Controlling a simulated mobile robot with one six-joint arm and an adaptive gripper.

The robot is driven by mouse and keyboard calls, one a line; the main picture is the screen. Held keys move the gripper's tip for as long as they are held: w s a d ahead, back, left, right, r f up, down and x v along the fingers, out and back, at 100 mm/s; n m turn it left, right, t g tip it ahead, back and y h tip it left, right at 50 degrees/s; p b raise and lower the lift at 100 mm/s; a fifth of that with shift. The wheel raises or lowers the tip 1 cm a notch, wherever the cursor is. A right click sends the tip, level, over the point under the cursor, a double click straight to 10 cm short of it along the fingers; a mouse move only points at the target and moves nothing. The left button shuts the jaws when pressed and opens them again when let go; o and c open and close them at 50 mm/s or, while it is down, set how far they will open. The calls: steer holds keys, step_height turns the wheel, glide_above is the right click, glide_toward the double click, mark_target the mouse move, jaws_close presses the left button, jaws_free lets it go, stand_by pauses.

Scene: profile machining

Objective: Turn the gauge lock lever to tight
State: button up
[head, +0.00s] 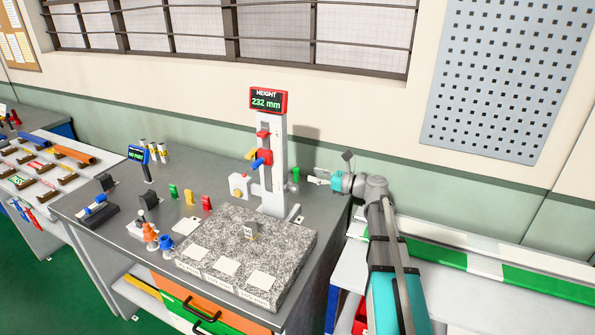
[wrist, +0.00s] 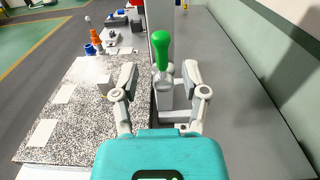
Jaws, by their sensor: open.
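The height gauge (head: 273,188) is a pale column on the bench with a red-framed display reading 232 mm. A lever with a green handle (head: 295,174) stands upright at its right side. In the wrist view the green handle (wrist: 160,48) rises from a grey block, between the fingers in the picture. A red slider (head: 264,156) with a blue handle sits on the column. My gripper (head: 317,178) is open and empty, just right of the green handle, with a small gap. It also shows in the wrist view (wrist: 160,70), no finger visibly touching the handle.
A speckled granite plate (head: 285,250) with white labels and a small grey block (head: 250,230) lies in front of the gauge. Red, yellow and green pieces stand left of it. The bench right of the gauge is clear in the wrist view (wrist: 235,95); a wall stands behind.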

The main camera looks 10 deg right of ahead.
mark_target(298, 170)
steer(key=shift+x, duration=3.55)
jaws_close()
